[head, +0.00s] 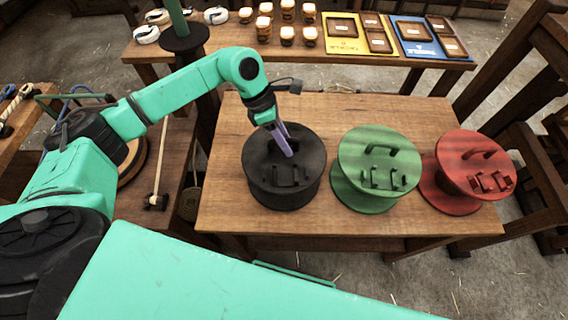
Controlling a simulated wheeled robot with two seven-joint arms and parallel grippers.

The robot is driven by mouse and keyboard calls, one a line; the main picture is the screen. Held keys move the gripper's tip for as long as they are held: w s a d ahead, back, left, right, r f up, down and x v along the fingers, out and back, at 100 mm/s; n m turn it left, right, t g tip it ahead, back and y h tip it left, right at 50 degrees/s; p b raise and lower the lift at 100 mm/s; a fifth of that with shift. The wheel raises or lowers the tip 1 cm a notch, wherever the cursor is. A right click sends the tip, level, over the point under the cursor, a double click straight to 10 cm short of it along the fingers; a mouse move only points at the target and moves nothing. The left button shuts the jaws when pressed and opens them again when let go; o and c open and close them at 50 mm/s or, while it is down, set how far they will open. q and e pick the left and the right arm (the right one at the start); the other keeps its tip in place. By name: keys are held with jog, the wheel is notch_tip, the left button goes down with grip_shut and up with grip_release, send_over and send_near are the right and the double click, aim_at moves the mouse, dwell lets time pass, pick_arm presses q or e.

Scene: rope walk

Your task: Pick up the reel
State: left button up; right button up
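Three reels stand in a row on a wooden table: a black reel (285,195) at left, a green reel (377,160) in the middle and a red reel (474,168) at right. Each has fittings on its top disc; an arched handle shows on the green and red ones. My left gripper (289,148) points down at the top of the black reel, near its centre. Its fingers overlap in this view and hide that part of the top, so I cannot tell whether they are shut on a handle. My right gripper is out of view.
The wooden table (228,205) has bare room in front of the reels. Behind it a bench (430,65) holds yellow and blue boards with trays, several small pots and white rolls. Wooden frames stand at right. A mallet-like tool (160,170) lies at left.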

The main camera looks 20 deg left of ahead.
pick_arm(q)
grip_shut()
jog(key=shift+w+r, duration=0.1)
dwell(1.1)
